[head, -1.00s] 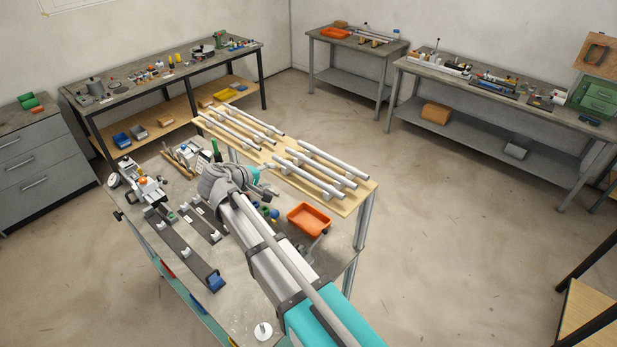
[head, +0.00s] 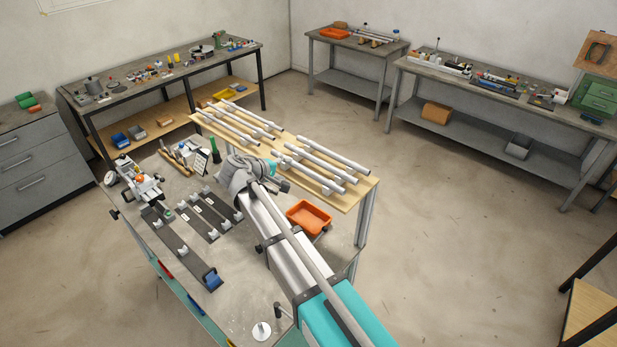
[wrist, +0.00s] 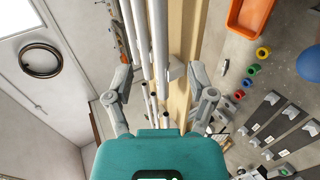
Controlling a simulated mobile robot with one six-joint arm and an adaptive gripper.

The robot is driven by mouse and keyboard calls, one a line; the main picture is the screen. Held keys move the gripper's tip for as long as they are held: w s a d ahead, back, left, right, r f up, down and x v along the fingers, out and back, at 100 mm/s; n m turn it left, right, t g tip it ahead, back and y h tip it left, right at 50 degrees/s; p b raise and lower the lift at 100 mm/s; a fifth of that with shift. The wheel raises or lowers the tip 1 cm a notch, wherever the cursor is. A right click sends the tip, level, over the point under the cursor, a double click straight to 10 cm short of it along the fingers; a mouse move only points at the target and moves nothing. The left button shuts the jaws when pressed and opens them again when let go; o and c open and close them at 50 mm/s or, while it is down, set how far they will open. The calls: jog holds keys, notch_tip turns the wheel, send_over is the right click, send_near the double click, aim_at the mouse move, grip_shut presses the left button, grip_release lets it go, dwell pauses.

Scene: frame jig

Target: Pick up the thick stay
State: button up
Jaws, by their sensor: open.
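Several pale grey rods, the stays, lie in two groups on a light wooden rack board (head: 357,200). One group (head: 333,158) is at the right and one (head: 250,118) at the left. In the wrist view, a wide pale rod (wrist: 160,45) runs lengthwise ahead of the jaws, with a slimmer rod (wrist: 141,40) to its left. I cannot tell for sure which is the thick stay. My gripper (wrist: 160,78) is open and empty, its fingers spread either side of the rods in the picture. In the head view, my gripper (head: 281,184) is by the right group's near side, partly hidden by my arm.
An orange tray (head: 308,217) sits close to the rack, right of my arm. Dark strips with pale holders (head: 182,246) lie on the grey bench at the left. A small tool unit (head: 140,182) stands behind them. Open floor lies right of the rack.

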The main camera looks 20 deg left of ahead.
aim_at(301, 170)
jog(key=shift+w+d+f, duration=0.3)
jog(key=shift+w+f, duration=0.05)
jog(key=shift+w, duration=0.2)
jog(key=shift+s+d+b+x, duration=0.1)
jog(key=shift+d+b+x, duration=0.05)
jog(key=shift+b+x, duration=0.7)
jog(key=shift+s+d+b+x, duration=0.1)
jog(key=shift+b+x, duration=0.4)
jog(key=shift+x, duration=0.65)
jog(key=shift+w+d+f, duration=0.2)
jog(key=shift+w+f, duration=0.2)
jog(key=shift+w, duration=0.15)
jog(key=shift+s+d, duration=0.1)
grip_shut()
